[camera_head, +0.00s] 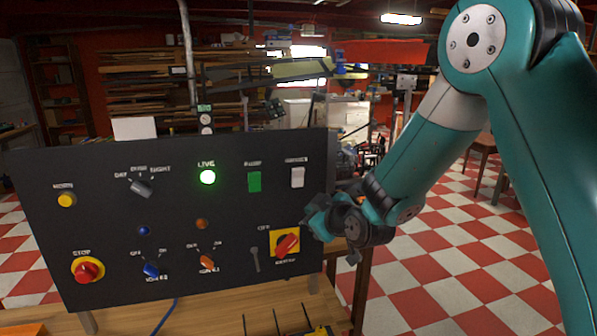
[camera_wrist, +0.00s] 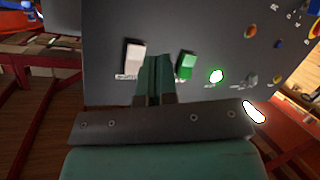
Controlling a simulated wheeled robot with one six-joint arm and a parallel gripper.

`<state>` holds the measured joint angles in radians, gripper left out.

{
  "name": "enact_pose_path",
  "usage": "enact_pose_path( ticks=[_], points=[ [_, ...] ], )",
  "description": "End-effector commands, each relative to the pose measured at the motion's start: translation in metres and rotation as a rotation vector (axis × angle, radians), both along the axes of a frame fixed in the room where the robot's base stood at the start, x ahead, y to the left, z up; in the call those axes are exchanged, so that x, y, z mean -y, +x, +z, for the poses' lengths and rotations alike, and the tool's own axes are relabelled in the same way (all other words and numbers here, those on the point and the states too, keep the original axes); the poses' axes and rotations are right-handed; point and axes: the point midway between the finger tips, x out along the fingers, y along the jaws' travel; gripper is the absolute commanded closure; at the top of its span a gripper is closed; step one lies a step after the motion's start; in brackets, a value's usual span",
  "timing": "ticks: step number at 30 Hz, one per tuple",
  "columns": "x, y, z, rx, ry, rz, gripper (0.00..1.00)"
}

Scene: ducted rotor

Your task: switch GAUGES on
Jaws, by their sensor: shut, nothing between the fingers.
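A dark upright panel (camera_head: 110,245) carries the controls. The white rocker switch (camera_head: 297,177) at its upper right has a small, blurred label that appears to read GAUGES. In the wrist view this white rocker (camera_wrist: 134,56) is left of my fingers, with its label partly hidden. I cannot tell which way it is tipped. My gripper (camera_head: 318,218) is at the panel's right edge, lower than the rocker. In the wrist view my gripper (camera_wrist: 154,66) is shut and empty, its tips between the white rocker and the green rocker (camera_wrist: 185,65). Contact with the panel cannot be judged.
The green rocker (camera_head: 254,182) is left of the white one. The LIVE lamp (camera_head: 207,177) glows green. A red rotary switch (camera_head: 287,244) on a yellow plate is below the white rocker. A red STOP button (camera_head: 87,270) is at lower left. The panel stands on a wooden bench (camera_head: 210,312).

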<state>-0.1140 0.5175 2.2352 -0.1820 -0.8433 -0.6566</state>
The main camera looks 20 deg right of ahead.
Motion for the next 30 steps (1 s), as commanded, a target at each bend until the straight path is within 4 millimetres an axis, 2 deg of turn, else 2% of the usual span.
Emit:
enact_pose_path(
  ticks=[7, 15, 21, 30],
  points=[
    [0.0, 0.031, 0.02, 0.0, 0.001, 0.0, 1.0],
    [0.0, 0.061, 0.029, 0.0, 0.001, 0.0, 1.0],
    [0.0, 0.071, 0.033, 0.0, 0.0, 0.0, 1.0],
    [0.0, 0.072, 0.034, -0.001, 0.0, 0.0, 1.0]
  ],
)
